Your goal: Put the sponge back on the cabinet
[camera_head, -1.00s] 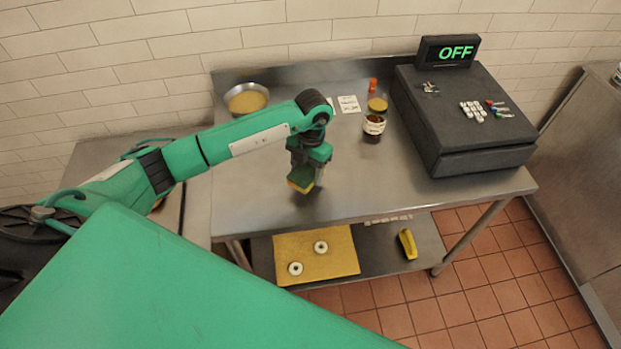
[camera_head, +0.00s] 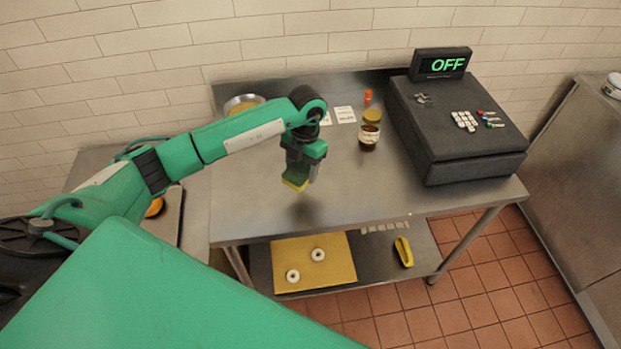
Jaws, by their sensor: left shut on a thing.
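My left gripper (camera_head: 299,180) is shut on the sponge (camera_head: 295,185), a small yellow and green block. Only the sponge's lower edge shows below the fingers; the rest is hidden by the gripper. It hangs over the steel table (camera_head: 250,225), with a dark shadow below it on the top, so it appears to be held above the surface. My right gripper is not in view. I cannot tell which piece of furniture is the cabinet; a steel unit (camera_head: 565,190) stands at the right edge.
A black cash register (camera_head: 455,130) reading OFF stands at the table's right. A jar (camera_head: 369,137), an orange-capped item (camera_head: 368,96) and a metal bowl (camera_head: 240,103) are at the back. The lower shelf holds a yellow board (camera_head: 335,280) and a yellow item (camera_head: 403,251). The table's front is clear.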

